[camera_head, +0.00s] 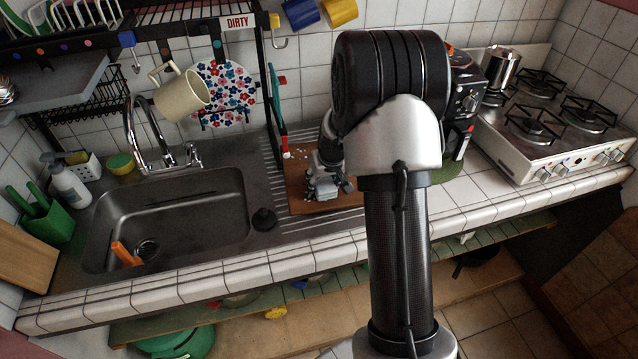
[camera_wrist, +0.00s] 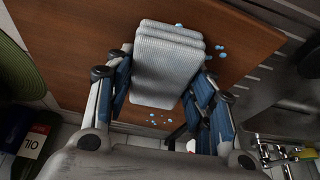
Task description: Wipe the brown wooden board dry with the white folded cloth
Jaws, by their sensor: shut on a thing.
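The brown wooden board (camera_head: 298,196) lies on the ribbed metal drainer right of the sink, partly hidden by my arm. It fills much of the wrist view (camera_wrist: 85,45). The white folded cloth (camera_wrist: 172,48) is held between the two blue-padded fingers of my gripper (camera_wrist: 160,88), over the board. I cannot tell whether its underside touches the wood. Small light-blue water drops (camera_wrist: 220,47) lie beside the cloth's far end, and more lie near its lower end (camera_wrist: 157,120). In the head view my gripper (camera_head: 325,187) is low over the board, and the cloth is not clear there.
The sink (camera_head: 180,215) with its tap (camera_head: 150,140) is on the left. A black stopper (camera_head: 264,219) sits between sink and board. A black rack post (camera_head: 275,95) rises behind the board.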

